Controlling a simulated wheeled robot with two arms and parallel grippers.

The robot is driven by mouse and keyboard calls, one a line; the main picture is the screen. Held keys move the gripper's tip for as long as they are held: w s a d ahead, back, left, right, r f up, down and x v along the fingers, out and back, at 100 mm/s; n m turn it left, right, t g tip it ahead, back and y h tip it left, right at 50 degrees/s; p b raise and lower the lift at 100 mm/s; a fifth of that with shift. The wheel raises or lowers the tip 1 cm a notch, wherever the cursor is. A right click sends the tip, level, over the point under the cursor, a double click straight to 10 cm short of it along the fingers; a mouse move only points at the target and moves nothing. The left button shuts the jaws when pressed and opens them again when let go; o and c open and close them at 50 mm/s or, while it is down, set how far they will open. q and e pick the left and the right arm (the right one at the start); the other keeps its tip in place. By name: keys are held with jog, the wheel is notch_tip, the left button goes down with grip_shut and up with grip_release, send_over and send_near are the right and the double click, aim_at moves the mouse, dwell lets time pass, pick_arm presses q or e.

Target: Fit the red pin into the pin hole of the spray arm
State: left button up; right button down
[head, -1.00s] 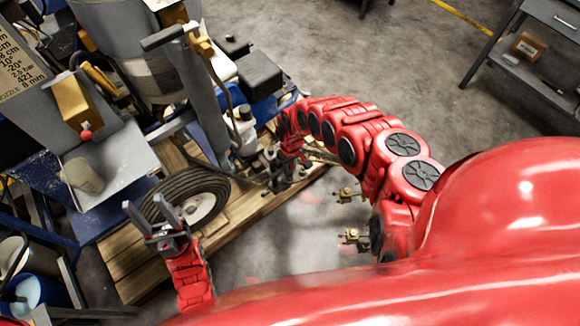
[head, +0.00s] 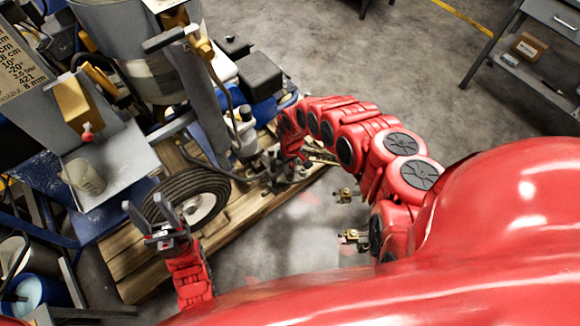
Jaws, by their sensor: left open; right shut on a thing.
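My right arm curves down from the right, and its gripper (head: 280,166) is at the metal fittings low on the line striper, just right of the wheel. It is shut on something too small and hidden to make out. The spray arm (head: 294,170) appears to be among these grey fittings; its pin hole cannot be made out. I cannot pick out the red pin apart from my red arm. My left gripper (head: 146,210) is open and empty, fingers pointing up the picture, in front of the wheel's lower left side.
The line striper's black wheel (head: 185,184) stands on a wooden pallet (head: 130,262). A grey shelf with a cup (head: 86,176) is at the left. Brass fittings (head: 352,238) show beside my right arm. A cart (head: 515,70) stands at the far right, with open floor between.

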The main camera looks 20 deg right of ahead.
jog(key=shift+r, duration=0.1)
jog(key=shift+c, duration=1.6)
grip_release()
jog(key=shift+r, duration=0.1)
jog(key=shift+r+p, duration=2.95)
jog(key=shift+r, duration=0.5)
jog(key=shift+f, duration=0.1)
jog(key=shift+d, duration=0.1)
